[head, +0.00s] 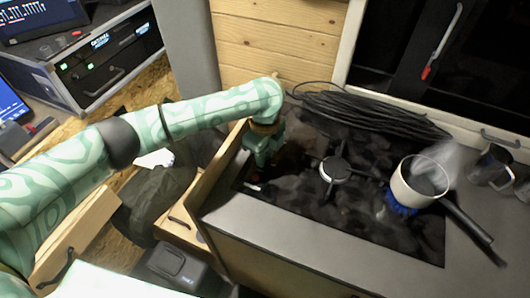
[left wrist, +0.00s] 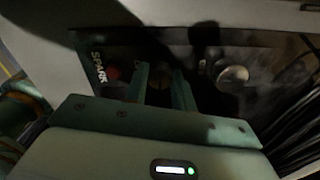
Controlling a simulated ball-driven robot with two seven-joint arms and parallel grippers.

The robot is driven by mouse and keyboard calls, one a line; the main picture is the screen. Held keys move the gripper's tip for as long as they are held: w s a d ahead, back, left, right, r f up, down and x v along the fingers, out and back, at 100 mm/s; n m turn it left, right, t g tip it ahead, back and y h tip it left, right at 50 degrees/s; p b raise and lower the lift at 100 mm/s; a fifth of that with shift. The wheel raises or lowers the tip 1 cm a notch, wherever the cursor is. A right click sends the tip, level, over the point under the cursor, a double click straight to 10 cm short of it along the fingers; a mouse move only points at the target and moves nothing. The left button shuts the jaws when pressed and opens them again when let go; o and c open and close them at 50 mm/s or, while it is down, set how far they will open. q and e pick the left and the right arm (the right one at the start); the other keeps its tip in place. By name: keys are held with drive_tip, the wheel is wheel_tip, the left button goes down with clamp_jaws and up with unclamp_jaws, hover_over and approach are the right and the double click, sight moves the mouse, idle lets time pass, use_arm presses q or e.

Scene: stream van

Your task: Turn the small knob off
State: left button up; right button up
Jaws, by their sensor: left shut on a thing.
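My left gripper (head: 262,158) reaches down to the left end of the black hob (head: 345,225). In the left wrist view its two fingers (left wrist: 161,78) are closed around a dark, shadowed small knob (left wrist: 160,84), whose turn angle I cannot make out. A silver round knob (left wrist: 232,75) sits to the right of the fingers, apart from them. A red button (left wrist: 113,73) beside the word SPARK is to their left. A blue flame (head: 400,205) burns under the pot (head: 418,182); no flame shows at the other burner (head: 335,169). My right gripper is not in view.
The steaming pot's dark handle (head: 466,219) sticks out to the lower right. A coil of black cable (head: 365,112) lies along the back of the hob. A metal jug (head: 490,167) stands at the right. The grey counter front (head: 270,222) is clear.

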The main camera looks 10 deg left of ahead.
use_arm(q)
drive_tip(key=shift+r+m+p, duration=0.2)
drive_tip(key=shift+m+p, duration=0.5)
drive_tip(key=shift+p, duration=0.15)
drive_tip(key=m+p, duration=0.2)
drive_tip(key=shift+m, duration=0.3)
drive_tip(key=m+p, duration=0.2)
drive_tip(key=m, duration=0.2)
drive_tip(key=m+p, duration=0.1)
drive_tip(key=m, duration=0.4)
drive_tip(key=shift+f, duration=0.15)
drive_tip(key=m, duration=0.4)
drive_tip(key=shift+m, duration=0.4)
drive_tip(key=o, duration=1)
